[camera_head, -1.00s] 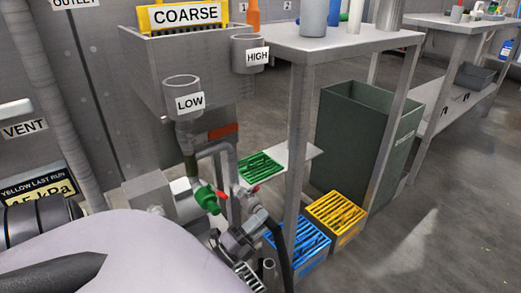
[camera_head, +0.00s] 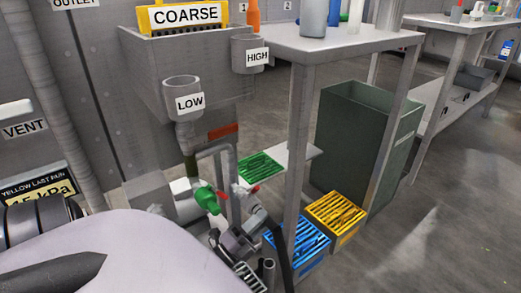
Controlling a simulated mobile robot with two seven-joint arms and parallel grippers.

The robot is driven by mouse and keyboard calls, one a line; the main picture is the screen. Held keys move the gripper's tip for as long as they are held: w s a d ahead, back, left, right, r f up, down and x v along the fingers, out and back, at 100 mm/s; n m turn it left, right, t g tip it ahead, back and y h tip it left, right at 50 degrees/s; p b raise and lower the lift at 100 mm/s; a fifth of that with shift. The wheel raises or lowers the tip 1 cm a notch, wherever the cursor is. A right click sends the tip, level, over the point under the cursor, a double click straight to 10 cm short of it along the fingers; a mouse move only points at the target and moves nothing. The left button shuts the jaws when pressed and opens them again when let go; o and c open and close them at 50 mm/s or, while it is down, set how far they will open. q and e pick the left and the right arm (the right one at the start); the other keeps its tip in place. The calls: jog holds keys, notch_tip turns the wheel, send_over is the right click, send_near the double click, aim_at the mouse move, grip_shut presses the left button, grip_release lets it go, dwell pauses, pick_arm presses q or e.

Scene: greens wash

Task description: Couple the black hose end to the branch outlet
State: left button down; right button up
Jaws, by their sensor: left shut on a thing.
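The black hose (camera_head: 280,256) hangs down in front of the table leg, its end up by the pipework. My left gripper (camera_head: 251,226) is shut on the hose end, just below the branch outlet (camera_head: 239,192). The branch outlet is a short grey fitting with a red lever, to the right of the green valve (camera_head: 208,199). The hose end looks close to the outlet, but the gripper partly hides it and I cannot tell whether they touch. My right gripper is not in view.
The table leg (camera_head: 297,140) is close to the hose. Blue (camera_head: 299,262) and yellow (camera_head: 336,228) crates and a green bin (camera_head: 350,145) stand at right.

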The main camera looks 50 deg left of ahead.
pick_arm(q)
jog(key=shift+w+a+b, duration=0.15)
jog(key=shift+a+b, duration=0.35)
jog(key=shift+a, duration=1.1)
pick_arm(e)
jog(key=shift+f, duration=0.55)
pick_arm(q)
jog(key=c, duration=0.8)
grip_release()
jog(key=shift+r, duration=0.1)
jog(key=v, duration=0.7)
jog(key=shift+p, duration=0.35)
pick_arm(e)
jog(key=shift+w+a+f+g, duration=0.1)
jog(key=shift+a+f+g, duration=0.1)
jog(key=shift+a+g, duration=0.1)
